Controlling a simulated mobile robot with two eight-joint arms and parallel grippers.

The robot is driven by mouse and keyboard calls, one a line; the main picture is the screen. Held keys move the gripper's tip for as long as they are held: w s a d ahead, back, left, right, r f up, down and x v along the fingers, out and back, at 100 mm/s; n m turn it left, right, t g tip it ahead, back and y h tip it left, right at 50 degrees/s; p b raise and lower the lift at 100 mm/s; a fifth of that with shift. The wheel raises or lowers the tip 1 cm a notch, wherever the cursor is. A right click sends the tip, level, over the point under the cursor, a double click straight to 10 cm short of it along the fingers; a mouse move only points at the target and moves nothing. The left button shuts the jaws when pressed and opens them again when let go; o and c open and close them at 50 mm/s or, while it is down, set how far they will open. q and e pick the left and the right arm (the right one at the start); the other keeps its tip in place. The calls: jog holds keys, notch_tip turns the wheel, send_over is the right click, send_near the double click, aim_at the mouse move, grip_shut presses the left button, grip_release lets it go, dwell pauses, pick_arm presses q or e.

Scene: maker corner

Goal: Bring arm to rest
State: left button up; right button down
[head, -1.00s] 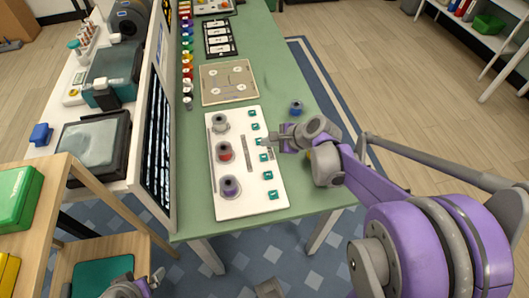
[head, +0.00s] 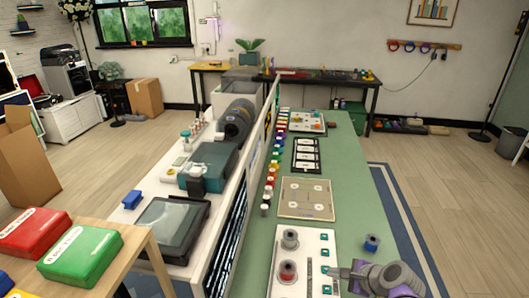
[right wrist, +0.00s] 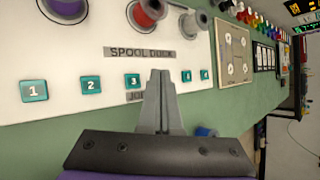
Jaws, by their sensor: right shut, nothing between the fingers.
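My right gripper (head: 334,272) is at the lower right of the head view, over the white spool board (head: 318,242) on the green table. In the right wrist view its fingers (right wrist: 160,75) are shut with nothing between them. They point at the board near the "SPOOL DOCK" label (right wrist: 139,52) and the teal tile marked 3 (right wrist: 133,81). A grey spool (head: 290,239) and a red spool (head: 288,271) stand on the board. A purple spool (right wrist: 66,8) shows in the right wrist view. My left gripper is not in view.
A blue spool (head: 371,243) stands on the green table (head: 345,190) right of the board, close to my right gripper. A beige panel (head: 306,198) lies beyond the board. A tall divider edges the table's left side. Red and green boxes (head: 80,254) sit at lower left.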

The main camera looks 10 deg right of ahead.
jog(key=s+a+r+n+g+h+p, duration=0.1)
jog(key=s+a+r+n+p, duration=0.1)
jog(key=s+n, duration=0.4)
jog(key=s+a+r+n+h+p, duration=0.1)
jog(key=s+a+n+p, duration=0.1)
jog(key=s+n, duration=0.4)
jog(key=s+a+r+n+g+h+p, duration=0.1)
jog(key=s+a+r+n+h+p, duration=0.1)
jog(key=s+a+n, duration=0.2)
jog(key=s+n, duration=0.3)
jog(key=n, duration=0.2)
jog(key=shift+a+r+n+g, duration=0.3)
jog(key=shift+a, duration=0.05)
